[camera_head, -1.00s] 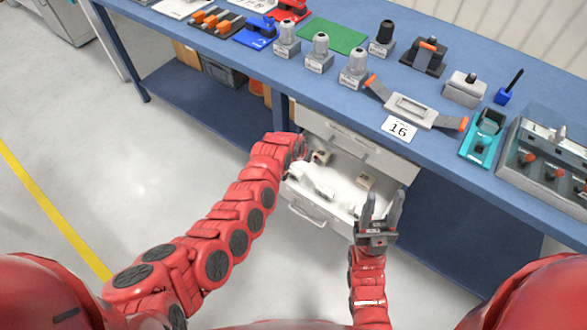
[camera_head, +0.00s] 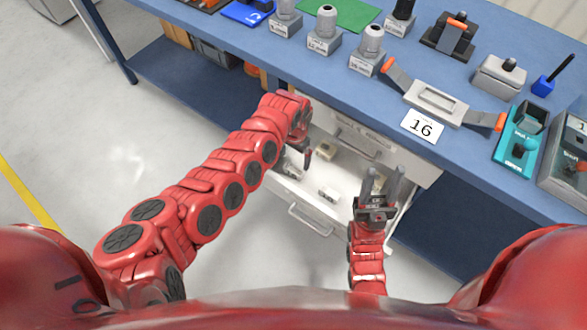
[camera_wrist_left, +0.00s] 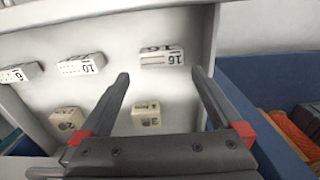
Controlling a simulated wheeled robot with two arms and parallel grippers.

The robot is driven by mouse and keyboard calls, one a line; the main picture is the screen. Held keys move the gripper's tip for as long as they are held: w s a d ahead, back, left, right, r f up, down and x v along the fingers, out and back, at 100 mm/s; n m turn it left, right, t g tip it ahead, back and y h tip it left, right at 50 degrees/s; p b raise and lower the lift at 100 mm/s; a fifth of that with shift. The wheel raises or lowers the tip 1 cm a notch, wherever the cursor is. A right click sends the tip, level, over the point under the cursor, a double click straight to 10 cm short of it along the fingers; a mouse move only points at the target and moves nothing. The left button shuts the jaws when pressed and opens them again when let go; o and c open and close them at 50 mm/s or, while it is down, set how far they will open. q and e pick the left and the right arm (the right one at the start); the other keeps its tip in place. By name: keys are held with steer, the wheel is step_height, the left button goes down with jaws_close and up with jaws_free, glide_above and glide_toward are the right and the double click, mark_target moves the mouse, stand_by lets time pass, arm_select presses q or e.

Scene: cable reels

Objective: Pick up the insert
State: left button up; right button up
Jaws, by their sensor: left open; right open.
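The insert marked 16 (camera_wrist_left: 163,61) is a small white block lying in the open drawer (camera_head: 300,203). In the left wrist view it lies just beyond the fingertips of my left gripper (camera_wrist_left: 160,76), roughly between their lines, and nothing is held. In the head view my left gripper (camera_head: 304,157) hangs over the drawer, partly hidden by its own arm. Other inserts lie in the drawer: white ones marked 10 (camera_wrist_left: 82,65) and 6 (camera_wrist_left: 20,73), and two beige ones (camera_wrist_left: 146,115) (camera_wrist_left: 67,120). My right gripper (camera_head: 385,178) is open and empty at the drawer's right side.
A card reading 16 (camera_head: 422,127) lies on the blue workbench (camera_head: 330,75) above the drawer, beside a grey tool with a handle (camera_head: 436,101). Grey cylindrical fittings (camera_head: 368,50) stand on the bench.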

mark_target(293, 169)
arm_select(q)
steer(key=shift+s+a+f, duration=0.1)
steer(key=shift+s+f, duration=0.1)
steer(key=shift+f, duration=0.7)
step_height(293, 169, down, 4)
steer(key=shift+w+a+f+b, duration=0.1)
steer(key=shift+w+f+b, duration=0.05)
steer(key=shift+b, duration=0.65)
steer(key=c, duration=1.1)
